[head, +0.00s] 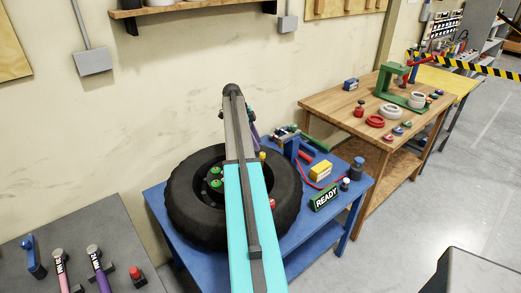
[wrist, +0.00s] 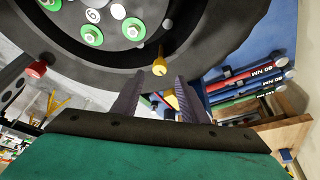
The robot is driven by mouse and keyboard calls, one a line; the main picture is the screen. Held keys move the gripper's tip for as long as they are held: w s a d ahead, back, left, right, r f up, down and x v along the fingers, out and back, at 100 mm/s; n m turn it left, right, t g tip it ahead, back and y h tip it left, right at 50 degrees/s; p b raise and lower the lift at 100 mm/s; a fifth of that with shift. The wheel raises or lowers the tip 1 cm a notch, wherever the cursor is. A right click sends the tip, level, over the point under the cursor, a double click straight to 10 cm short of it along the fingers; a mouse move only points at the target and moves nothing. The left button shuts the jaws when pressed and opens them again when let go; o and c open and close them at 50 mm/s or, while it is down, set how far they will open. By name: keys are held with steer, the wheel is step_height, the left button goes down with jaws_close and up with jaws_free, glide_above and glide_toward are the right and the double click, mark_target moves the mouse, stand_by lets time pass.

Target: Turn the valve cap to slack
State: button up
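A yellow valve cap (wrist: 159,66) stands out from the wheel (wrist: 100,62) in the wrist view, at the inner edge of the tyre. It also shows small in the head view (head: 262,156), beside my arm. My gripper (wrist: 160,80) is open. Its two fingers are spread, with the yellow cap centred just beyond their tips. I cannot tell whether they touch it. In the head view the wheel (head: 191,222) lies on a blue table (head: 163,247), and my arm hides much of its middle.
Green-ringed nuts (wrist: 91,35) and a red knob (wrist: 37,68) are close to the gripper. Torque wrenches (wrist: 250,78) lie off to the right. A READY sign (head: 325,198) and a yellow box (head: 321,170) stand beside the tyre. A wall is behind.

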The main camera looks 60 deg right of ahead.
mark_target(262, 153)
steer(key=shift+p+x, duration=1)
steer(key=shift+x, duration=1.85)
jaws_close()
